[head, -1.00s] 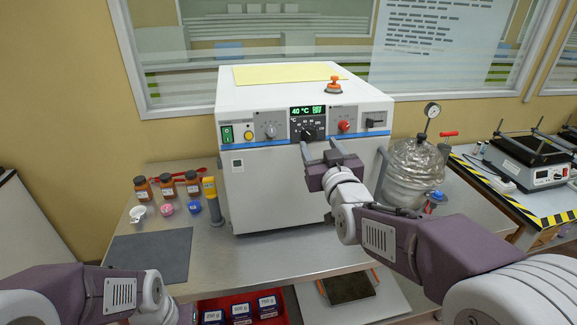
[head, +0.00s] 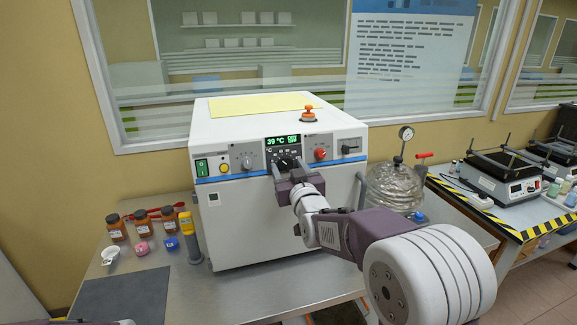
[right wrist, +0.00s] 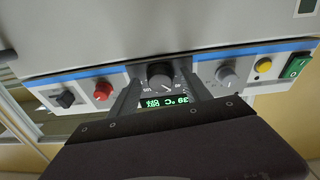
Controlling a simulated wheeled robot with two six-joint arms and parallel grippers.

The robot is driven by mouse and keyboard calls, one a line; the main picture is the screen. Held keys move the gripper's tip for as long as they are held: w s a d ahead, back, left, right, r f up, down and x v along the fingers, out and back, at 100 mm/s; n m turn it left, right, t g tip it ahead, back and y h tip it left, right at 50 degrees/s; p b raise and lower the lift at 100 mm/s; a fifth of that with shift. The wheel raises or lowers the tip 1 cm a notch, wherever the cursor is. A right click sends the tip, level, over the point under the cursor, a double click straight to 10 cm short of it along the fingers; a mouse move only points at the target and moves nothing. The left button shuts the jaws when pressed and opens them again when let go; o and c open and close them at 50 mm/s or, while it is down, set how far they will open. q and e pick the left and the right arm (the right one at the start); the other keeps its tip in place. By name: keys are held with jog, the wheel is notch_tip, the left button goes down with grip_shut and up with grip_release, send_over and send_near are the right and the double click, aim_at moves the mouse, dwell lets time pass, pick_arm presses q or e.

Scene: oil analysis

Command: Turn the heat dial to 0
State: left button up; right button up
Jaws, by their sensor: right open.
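The heat dial (head: 287,161) is a black knob on the front panel of the white oven-like unit (head: 258,226), below a green display (head: 283,141) reading 39 °C. In the right wrist view the dial (right wrist: 160,75) faces the camera, with the display (right wrist: 167,102) upside down. My right gripper (head: 287,169) is open at the panel. In the right wrist view its fingers (right wrist: 161,84) stand on either side of the dial; I cannot tell whether they touch it. My left gripper is out of view.
A grey knob (head: 247,162) and a red knob (head: 320,155) flank the dial closely. A green switch (head: 201,168) is at the panel's left. Brown bottles (head: 142,224) and a yellow-topped handheld device (head: 188,228) stand left of the unit; a glass vessel (head: 395,187) stands right.

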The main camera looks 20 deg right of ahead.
jog(key=shift+a, duration=0.1)
grip_shut()
jog(key=shift+d+f+n+y+b, duration=0.15)
jog(key=shift+n+y+b, duration=0.35)
jog(key=shift+n+b, duration=1)
jog(key=shift+d+n+y+b, duration=0.1)
jog(key=shift+n+y+b, duration=0.25)
jog(key=shift+n, duration=1.75)
jog(key=shift+r, duration=0.2)
grip_release()
